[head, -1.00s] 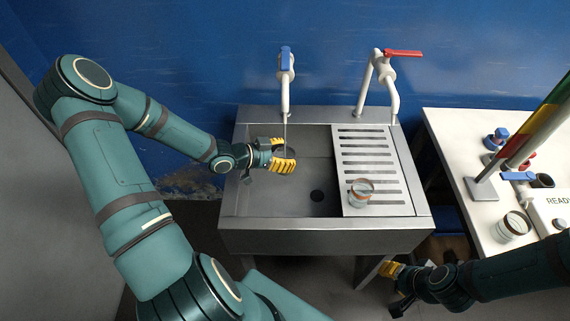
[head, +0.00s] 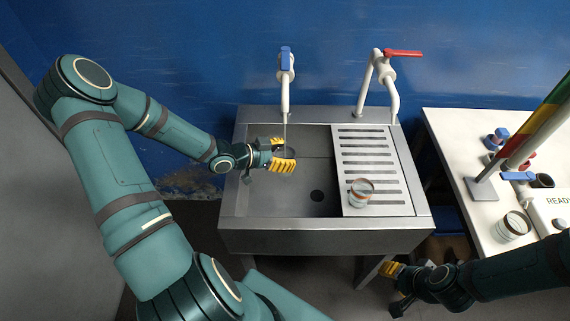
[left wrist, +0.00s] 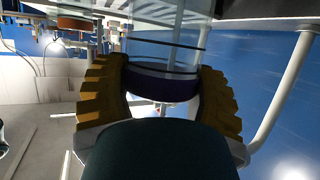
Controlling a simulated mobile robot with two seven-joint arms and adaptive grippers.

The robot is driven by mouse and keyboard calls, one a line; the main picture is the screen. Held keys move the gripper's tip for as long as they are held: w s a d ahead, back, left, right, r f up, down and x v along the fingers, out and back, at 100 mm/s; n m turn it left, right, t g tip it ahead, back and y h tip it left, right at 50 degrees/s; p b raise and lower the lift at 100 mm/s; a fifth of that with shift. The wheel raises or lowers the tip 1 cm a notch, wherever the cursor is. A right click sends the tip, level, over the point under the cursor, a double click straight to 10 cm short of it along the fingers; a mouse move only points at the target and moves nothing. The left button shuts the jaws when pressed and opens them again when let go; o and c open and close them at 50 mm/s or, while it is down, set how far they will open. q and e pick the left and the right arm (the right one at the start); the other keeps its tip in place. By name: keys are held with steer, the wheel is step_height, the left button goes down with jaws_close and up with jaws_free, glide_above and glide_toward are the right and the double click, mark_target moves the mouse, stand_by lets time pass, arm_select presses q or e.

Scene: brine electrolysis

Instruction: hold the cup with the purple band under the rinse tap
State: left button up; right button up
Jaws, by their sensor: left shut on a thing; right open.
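My left gripper (head: 284,154) is shut on the clear cup with the purple band (left wrist: 163,84), over the left part of the sink basin. In the left wrist view, the two yellow fingers (left wrist: 165,100) press on both sides of the cup at its purple band. In the head view the cup is mostly hidden by the fingers. It is under the spout of the blue-handled tap (head: 285,75). A thin pale stream runs down from this spout to the cup. My right gripper (head: 390,284) is open and empty, low in front of the sink, apart from everything.
A second tap with a red handle (head: 402,53) stands over the ribbed drainboard (head: 352,150). Another glass cup (head: 360,193) stands on the drainboard. A white table (head: 450,130) at the right bears a stand, another cup (head: 513,227) and small coloured items. The basin floor is clear.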

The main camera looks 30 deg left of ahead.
stand_by(0.5)
arm_select(q)
steer(key=s+d+p, duration=0.1)
steer(key=s+d, duration=0.5)
steer(key=s, duration=0.5)
steer(key=shift+d, duration=0.4)
